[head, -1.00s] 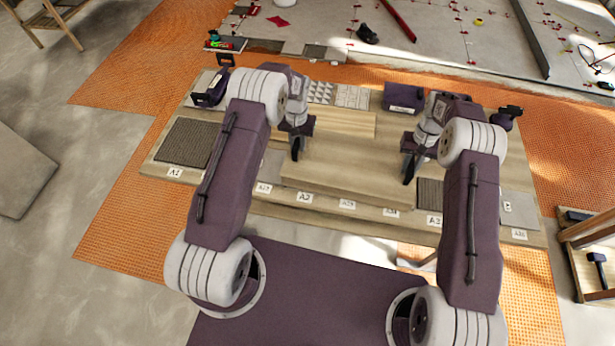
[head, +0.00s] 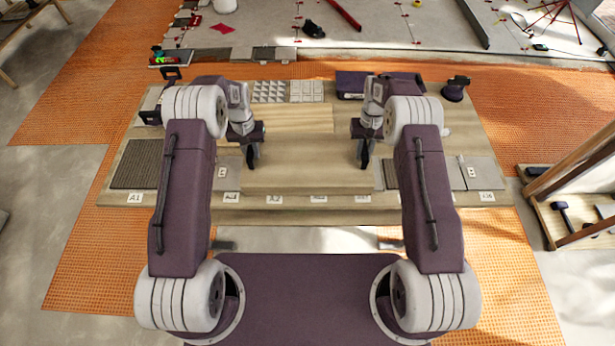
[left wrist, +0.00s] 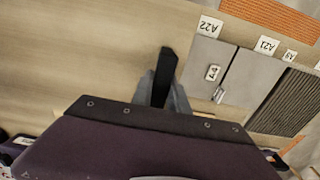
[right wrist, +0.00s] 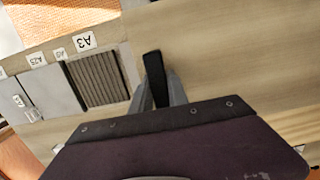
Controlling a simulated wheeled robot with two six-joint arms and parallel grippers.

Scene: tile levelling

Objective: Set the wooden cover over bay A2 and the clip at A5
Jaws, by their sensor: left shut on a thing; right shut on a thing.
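The wooden cover (head: 306,178) is a wide pale board over the middle of the workbench. It also shows in the left wrist view (left wrist: 85,60) and the right wrist view (right wrist: 235,60). My left gripper (head: 251,158) is shut on its left end and my right gripper (head: 364,156) on its right end. The board looks level; I cannot tell whether it touches the bench. The A2 label (head: 274,199) shows in front of it, and the board hides what lies beneath. I cannot make out the clip or the A5 label.
The workbench (head: 290,215) has a dark ribbed tile (head: 137,165) at A1 and grey tiles (head: 478,172) at right. Patterned tiles (head: 269,92) and a purple box (head: 352,84) stand behind. A wooden rack (head: 570,200) with a hammer is at far right.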

